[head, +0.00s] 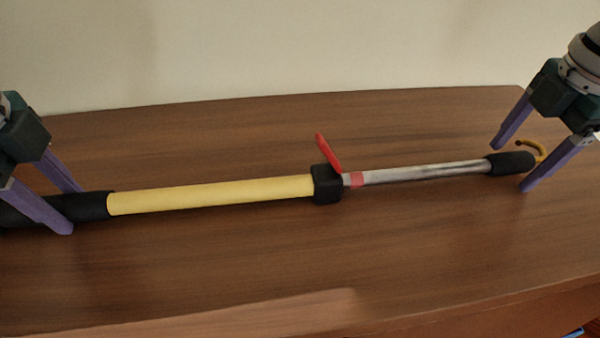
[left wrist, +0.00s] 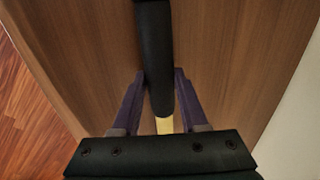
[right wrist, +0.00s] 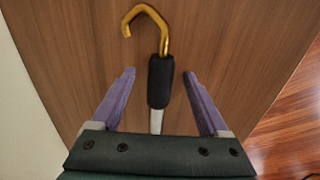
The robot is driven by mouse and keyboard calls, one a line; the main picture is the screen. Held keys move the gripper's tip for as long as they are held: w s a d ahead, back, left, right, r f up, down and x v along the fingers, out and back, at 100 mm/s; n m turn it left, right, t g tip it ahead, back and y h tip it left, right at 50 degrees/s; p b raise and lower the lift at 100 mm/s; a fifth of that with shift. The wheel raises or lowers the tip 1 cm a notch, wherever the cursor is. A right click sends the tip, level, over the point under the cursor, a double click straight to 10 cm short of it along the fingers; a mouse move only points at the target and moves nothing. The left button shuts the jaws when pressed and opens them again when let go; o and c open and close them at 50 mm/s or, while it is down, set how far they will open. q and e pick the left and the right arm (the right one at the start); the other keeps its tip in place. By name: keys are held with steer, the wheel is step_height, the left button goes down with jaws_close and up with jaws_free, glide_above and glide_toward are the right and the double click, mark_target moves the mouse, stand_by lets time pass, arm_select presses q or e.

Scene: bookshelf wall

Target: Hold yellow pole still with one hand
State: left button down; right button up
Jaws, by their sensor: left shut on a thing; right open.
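A telescopic pole lies across the brown table. Its yellow tube (head: 210,194) has a black grip (head: 85,206) at the left end. A black clamp with a red lever (head: 328,153) sits at mid-length, and a silver rod (head: 430,171) runs right to a black foam sleeve (head: 510,163) and a yellow hook (head: 540,150). My left gripper (head: 74,210) is shut on the black grip, which also shows between its fingers in the left wrist view (left wrist: 155,60). My right gripper (right wrist: 158,85) is open, its fingers on either side of the black sleeve, with gaps on both sides.
The wooden table top (head: 230,265) is otherwise clear in front of and behind the pole. A pale wall (head: 280,50) stands behind it. The table's front edge runs along the lower right, and reddish wood floor (right wrist: 285,130) shows past the edge.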

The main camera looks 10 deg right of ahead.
step_height(320, 180, up, 12)
steer(key=s, duration=0.2)
steer(key=shift+s, duration=0.2)
steer(key=shift+f, duration=0.15)
stand_by(0.7)
arm_select(q)
steer(key=shift+c, duration=1.8)
jaws_free()
